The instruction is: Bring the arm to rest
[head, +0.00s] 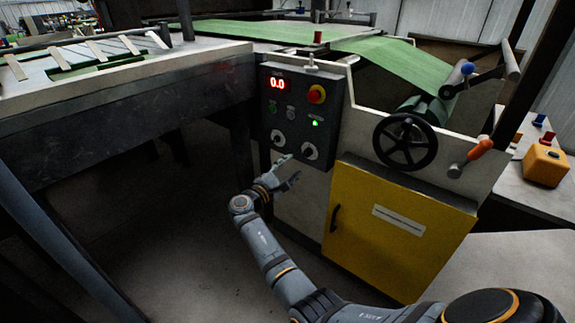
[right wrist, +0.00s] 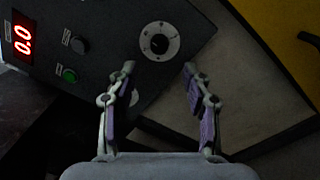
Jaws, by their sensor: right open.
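My right gripper (head: 287,172) is open and empty in the head view, just in front of the lower part of the dark control panel (head: 289,95). In the right wrist view its two fingers (right wrist: 158,95) are spread, with nothing between them. Above the fingertips a round dial (right wrist: 159,42) shows on the panel. I cannot tell whether a finger touches the panel. In the head view two dials sit low on the panel, the right one (head: 310,151) beside the fingertips. My left gripper is not in view.
The display (head: 277,84) reads 0.0. A red stop button (head: 317,94) and a lit green lamp (head: 315,123) are on the panel. A black handwheel (head: 405,141), an orange-handled lever (head: 478,150) and a yellow cabinet door (head: 400,225) lie to the right. Dark open floor lies left.

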